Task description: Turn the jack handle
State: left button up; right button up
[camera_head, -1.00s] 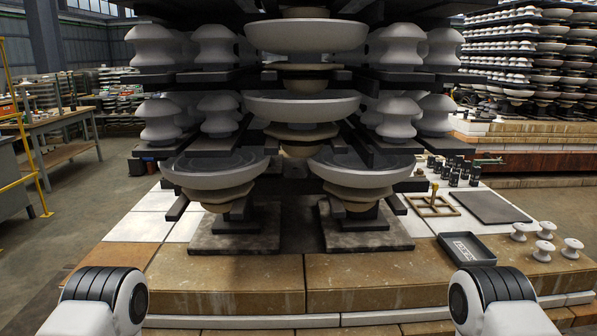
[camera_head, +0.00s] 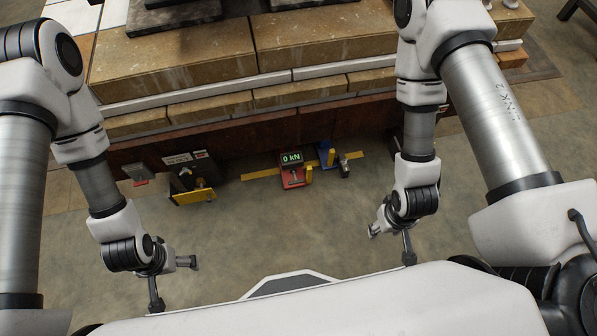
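A red device with a display reading "0 kN" (camera_head: 292,160) stands on the floor at the foot of the platform, with a short yellow part (camera_head: 308,174) at its right; it looks like the jack, but I cannot tell for sure which part is the handle. My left gripper (camera_head: 174,284) hangs low at the lower left, open and empty, its two fingers spread apart. My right gripper (camera_head: 391,247) is open and empty at right of centre, below and right of the red device. Neither gripper touches anything.
A blue device (camera_head: 327,154) stands just right of the red one. A dark unit with a yellow plate (camera_head: 194,194) and a small red-and-grey item (camera_head: 138,175) stand to the left. The brick platform (camera_head: 290,80) runs behind them. Floor in front is clear.

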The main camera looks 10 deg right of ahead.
aim_at(300, 181)
jog(key=i+j, duration=0.1)
jog(key=j, duration=0.7)
jog(key=i+j+z, duration=0.1)
jog(key=j, duration=0.65)
